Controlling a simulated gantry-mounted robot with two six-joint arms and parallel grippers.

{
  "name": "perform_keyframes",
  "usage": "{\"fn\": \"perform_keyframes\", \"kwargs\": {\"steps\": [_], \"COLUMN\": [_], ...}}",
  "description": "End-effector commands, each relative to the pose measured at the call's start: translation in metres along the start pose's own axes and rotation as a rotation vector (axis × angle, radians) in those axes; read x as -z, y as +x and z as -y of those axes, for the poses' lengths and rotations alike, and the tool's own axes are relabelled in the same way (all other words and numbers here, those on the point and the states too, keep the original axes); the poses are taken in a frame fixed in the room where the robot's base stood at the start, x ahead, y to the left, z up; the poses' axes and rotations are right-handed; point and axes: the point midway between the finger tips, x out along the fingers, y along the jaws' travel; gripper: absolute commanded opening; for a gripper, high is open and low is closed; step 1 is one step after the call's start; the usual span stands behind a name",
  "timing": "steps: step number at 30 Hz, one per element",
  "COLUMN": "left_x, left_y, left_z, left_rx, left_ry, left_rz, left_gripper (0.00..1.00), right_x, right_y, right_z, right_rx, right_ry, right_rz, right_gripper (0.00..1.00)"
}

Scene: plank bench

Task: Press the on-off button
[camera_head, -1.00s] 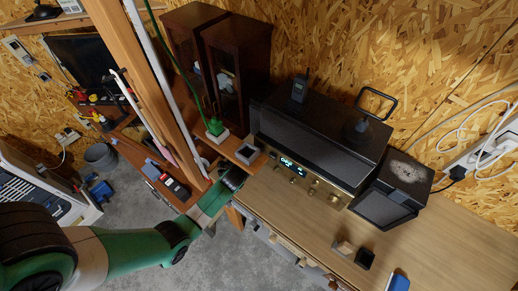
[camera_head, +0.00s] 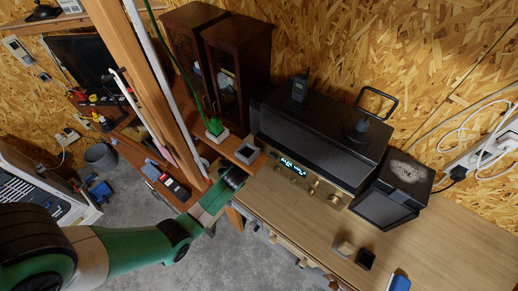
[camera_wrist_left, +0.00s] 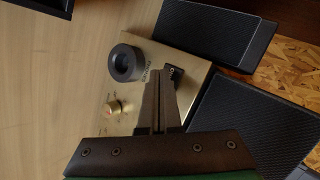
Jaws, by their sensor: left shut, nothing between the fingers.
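The stereo unit's gold front panel (camera_head: 318,190) faces the bench front in the head view, with a lit display (camera_head: 293,167) and several knobs. In the left wrist view the gold panel (camera_wrist_left: 135,92) shows a large black round knob (camera_wrist_left: 125,63), a small gold knob (camera_wrist_left: 113,107) and a small black switch (camera_wrist_left: 174,72) with a light mark. My left gripper (camera_wrist_left: 160,77) is shut and empty, its tips just beside the switch; whether they touch it I cannot tell. In the head view the left gripper (camera_head: 236,177) is at the panel's left end. My right gripper is not in view.
A black speaker (camera_head: 388,205) stands right of the unit. Dark wooden cabinets (camera_head: 237,75) stand behind. Small blocks (camera_head: 365,259) and a blue item (camera_head: 398,282) lie on the bench (camera_head: 440,250), otherwise clear in front.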

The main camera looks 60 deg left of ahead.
Motion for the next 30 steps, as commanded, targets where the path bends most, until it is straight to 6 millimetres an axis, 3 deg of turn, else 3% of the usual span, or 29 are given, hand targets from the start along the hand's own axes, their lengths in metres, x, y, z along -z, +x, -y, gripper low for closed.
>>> {"fn": "perform_keyframes", "kwargs": {"steps": [13,30], "left_x": [-0.003,-0.028], "left_y": [-0.008,-0.054], "left_z": [-0.003,-0.027], "left_rx": [0.000,0.000], "left_ry": [0.000,0.001], "left_rz": [0.000,0.000], "left_gripper": [0.00,0.00], "right_x": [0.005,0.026], "right_y": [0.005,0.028], "right_z": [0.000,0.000], "right_rx": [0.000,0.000], "right_ry": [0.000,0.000], "right_rz": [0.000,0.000], "right_gripper": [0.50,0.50]}}
